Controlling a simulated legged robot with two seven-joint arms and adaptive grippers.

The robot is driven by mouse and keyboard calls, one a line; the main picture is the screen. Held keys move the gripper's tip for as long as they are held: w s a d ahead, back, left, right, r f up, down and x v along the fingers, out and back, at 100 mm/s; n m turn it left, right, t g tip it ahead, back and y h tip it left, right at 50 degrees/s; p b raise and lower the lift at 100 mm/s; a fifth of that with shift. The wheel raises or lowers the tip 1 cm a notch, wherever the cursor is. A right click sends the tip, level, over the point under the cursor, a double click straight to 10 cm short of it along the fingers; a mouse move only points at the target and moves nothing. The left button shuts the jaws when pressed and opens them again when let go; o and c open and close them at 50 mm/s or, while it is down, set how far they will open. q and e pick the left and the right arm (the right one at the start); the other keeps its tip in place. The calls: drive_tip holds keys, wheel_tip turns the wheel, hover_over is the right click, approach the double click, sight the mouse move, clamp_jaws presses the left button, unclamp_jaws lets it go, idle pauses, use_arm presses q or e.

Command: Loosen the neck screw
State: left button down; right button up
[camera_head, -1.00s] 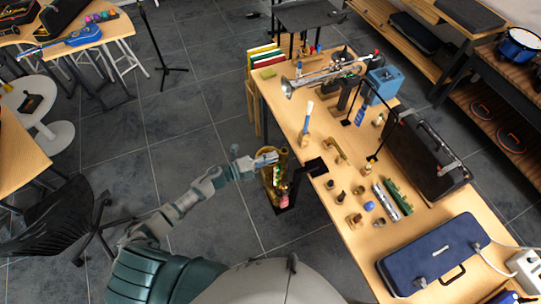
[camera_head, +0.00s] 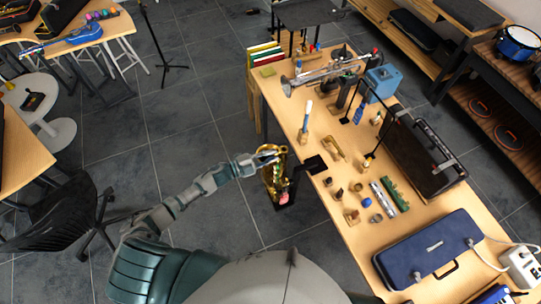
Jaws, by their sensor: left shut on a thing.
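A brass saxophone (camera_head: 270,180) stands upright on a dark stand beside the left edge of the long wooden table. My left arm reaches in from the left. My left gripper (camera_head: 274,153) is shut at the top of the saxophone, at the neck end of its body, on what appears to be the neck screw. The screw is too small to make out and is covered by the fingers. My right gripper is not in view.
Floor left of the saxophone is clear; a black chair (camera_head: 60,215) stands further left.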

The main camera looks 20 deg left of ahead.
use_arm(q)
drive_tip(key=shift+a, duration=0.15)
drive_tip(key=c, duration=1)
unclamp_jaws()
drive_tip(key=shift+w+f, duration=0.1)
drive_tip(key=shift+c, duration=0.2)
drive_tip(key=shift+w+f, duration=0.1)
drive_tip(key=shift+w, duration=0.05)
drive_tip(key=v, duration=1.2)
drive_tip(key=shift+a, duration=0.15)
